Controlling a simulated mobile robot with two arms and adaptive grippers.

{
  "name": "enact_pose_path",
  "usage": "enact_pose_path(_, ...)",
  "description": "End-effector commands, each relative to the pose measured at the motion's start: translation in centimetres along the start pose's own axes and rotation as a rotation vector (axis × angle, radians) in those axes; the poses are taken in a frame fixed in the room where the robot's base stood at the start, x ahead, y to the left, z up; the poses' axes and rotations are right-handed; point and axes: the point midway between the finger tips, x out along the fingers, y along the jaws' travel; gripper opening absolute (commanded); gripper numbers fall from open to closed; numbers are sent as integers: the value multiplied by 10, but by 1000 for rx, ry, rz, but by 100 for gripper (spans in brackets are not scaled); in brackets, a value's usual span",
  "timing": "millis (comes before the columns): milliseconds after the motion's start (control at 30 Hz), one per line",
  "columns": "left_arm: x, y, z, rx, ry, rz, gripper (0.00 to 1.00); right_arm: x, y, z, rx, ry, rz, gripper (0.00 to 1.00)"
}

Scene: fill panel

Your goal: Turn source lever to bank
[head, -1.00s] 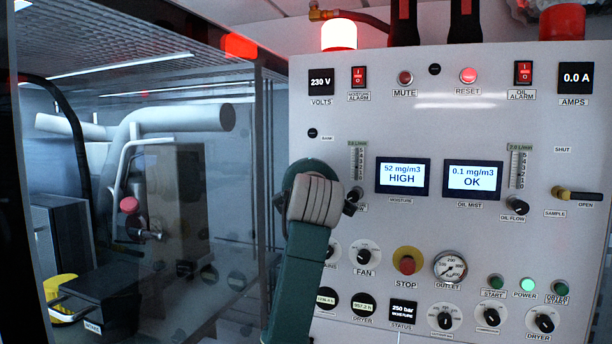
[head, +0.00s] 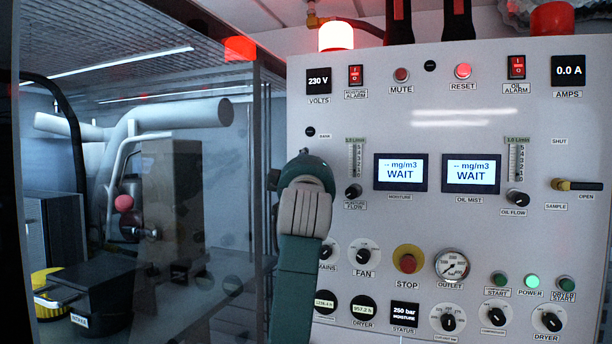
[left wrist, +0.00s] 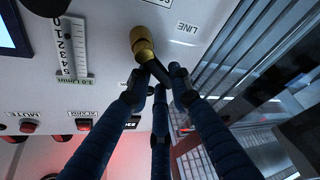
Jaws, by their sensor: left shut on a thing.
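The source lever is a brass valve stem (left wrist: 143,42) with a dark handle (left wrist: 155,75), seen close in the left wrist view beside a LINE label. My left gripper (left wrist: 156,86) is shut on the handle, its blue fingers on both sides of it. The handle slants away from the stem, toward the lower right of that view. In the head view my green and grey left wrist stands before the panel's left edge and hides the lever and fingertips. A BANK label (head: 325,136) shows above the wrist. My right gripper is not in view.
The white panel (head: 450,120) holds a moisture display (head: 400,174) and an oil mist display (head: 471,174), both reading WAIT. The moisture flow knob (head: 353,192) sits just right of my wrist. A glass enclosure (head: 210,200) with pipes is close on the left.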

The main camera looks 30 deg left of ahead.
Motion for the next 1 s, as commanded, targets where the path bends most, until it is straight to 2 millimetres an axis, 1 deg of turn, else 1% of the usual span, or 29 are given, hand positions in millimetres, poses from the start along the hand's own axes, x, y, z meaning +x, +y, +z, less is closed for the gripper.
enact_pose_path(33, -1, -1, 3, 40, -1, 16, 0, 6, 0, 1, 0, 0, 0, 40)
enact_pose_path(100, -1, 1, 3, 102, -1, 42, 0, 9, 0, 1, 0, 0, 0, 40)
enact_pose_path(400, -2, 11, 5, 366, -1, 150, 0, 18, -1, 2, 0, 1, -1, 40)
enact_pose_path(700, -4, 20, 10, 603, -1, 247, 0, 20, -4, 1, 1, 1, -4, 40)
enact_pose_path(1000, -5, 24, 15, 752, -4, 310, 0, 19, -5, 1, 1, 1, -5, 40)
